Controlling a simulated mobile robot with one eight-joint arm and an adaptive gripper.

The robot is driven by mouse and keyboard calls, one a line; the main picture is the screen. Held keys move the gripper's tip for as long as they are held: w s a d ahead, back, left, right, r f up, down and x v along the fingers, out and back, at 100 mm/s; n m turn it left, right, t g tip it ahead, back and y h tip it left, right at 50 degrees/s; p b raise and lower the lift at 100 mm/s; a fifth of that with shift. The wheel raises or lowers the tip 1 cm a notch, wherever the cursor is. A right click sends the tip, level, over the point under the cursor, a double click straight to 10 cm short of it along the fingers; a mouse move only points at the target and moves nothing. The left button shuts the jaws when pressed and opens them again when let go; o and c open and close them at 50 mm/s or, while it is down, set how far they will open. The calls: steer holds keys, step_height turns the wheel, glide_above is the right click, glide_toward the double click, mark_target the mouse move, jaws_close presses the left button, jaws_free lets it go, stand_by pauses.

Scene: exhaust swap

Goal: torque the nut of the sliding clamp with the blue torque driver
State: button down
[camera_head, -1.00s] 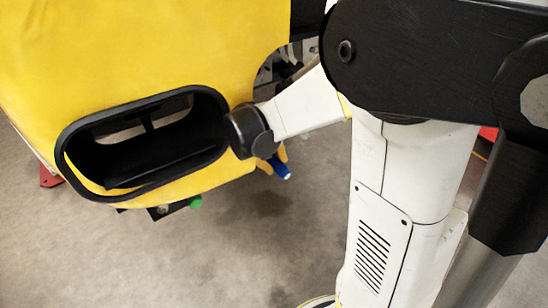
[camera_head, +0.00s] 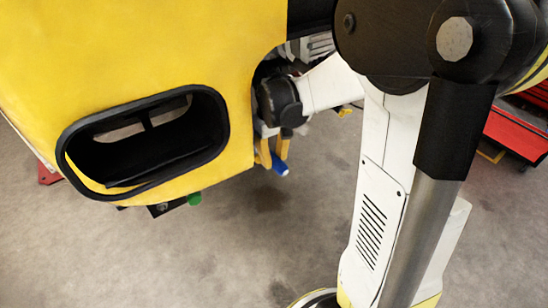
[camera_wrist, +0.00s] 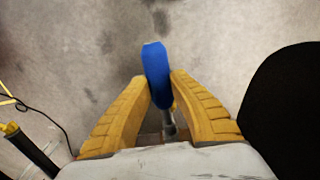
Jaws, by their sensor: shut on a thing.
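The blue torque driver (camera_wrist: 156,72) is held between the two yellow fingers of my gripper (camera_wrist: 160,92) in the wrist view. Its blue handle points away from the palm, and its grey shaft runs back between the fingers. In the head view the end of the driver (camera_head: 281,169) sticks out below my gripper (camera_head: 272,152), beside the right edge of the yellow body. The sliding clamp and its nut cannot be made out in either view.
A large yellow body panel (camera_head: 180,50) with a black-rimmed oval opening (camera_head: 68,158) fills the upper left. A green-ended item (camera_head: 194,198) shows under it. A red cabinet (camera_head: 517,133) stands at right. The grey floor below is mostly clear.

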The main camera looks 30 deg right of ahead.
mark_target(283, 167)
steer(key=shift+h, duration=0.5)
steer(key=shift+s, duration=0.15)
stand_by(0.4)
steer(key=shift+s, duration=0.8)
steer(key=shift+s, duration=1.25)
